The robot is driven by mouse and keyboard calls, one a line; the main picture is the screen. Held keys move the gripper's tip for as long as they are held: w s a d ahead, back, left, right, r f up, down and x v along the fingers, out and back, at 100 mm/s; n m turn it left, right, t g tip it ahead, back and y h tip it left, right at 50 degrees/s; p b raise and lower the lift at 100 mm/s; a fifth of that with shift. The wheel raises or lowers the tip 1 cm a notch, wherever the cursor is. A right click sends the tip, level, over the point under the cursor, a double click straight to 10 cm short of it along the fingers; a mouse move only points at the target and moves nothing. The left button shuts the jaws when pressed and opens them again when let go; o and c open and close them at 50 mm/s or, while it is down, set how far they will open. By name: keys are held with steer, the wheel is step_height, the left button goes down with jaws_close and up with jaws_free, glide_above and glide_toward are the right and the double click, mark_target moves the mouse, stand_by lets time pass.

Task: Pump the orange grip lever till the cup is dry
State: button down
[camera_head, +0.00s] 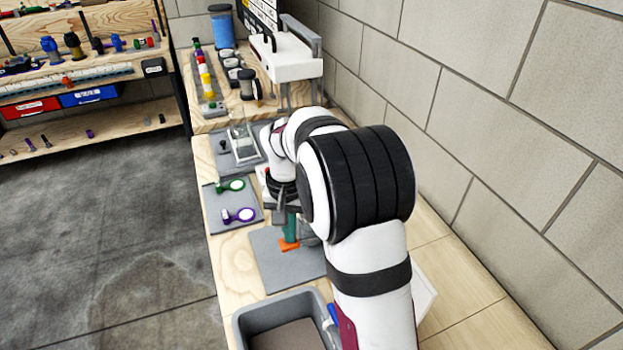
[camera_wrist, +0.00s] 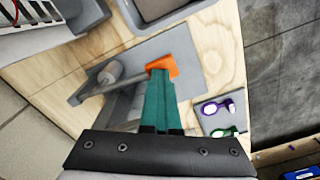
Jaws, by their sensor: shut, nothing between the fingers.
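The orange grip (camera_head: 289,244) of the lever shows low in the head view, over a grey mat. In the wrist view the orange grip (camera_wrist: 162,66) lies right at the end of my teal fingers. My gripper (camera_head: 291,234) is shut and points down at it, with nothing between the fingers. In the wrist view my gripper (camera_wrist: 160,80) hides part of the grip; I cannot tell if they touch. A grey metal frame with a cylindrical part (camera_wrist: 109,73) stands beside the fingers. I cannot make out the cup; my arm hides much of the area.
A grey bin (camera_head: 250,322) stands at the near end of the bench. A grey mat (camera_head: 215,212) at the left holds green- and purple-handled tools. A white-topped device (camera_head: 285,62) stands behind. The block wall runs close along the right.

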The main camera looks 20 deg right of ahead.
steer(key=shift+f, duration=1.7)
steer(key=shift+r, duration=3.25)
step_height(320, 180, up, 5)
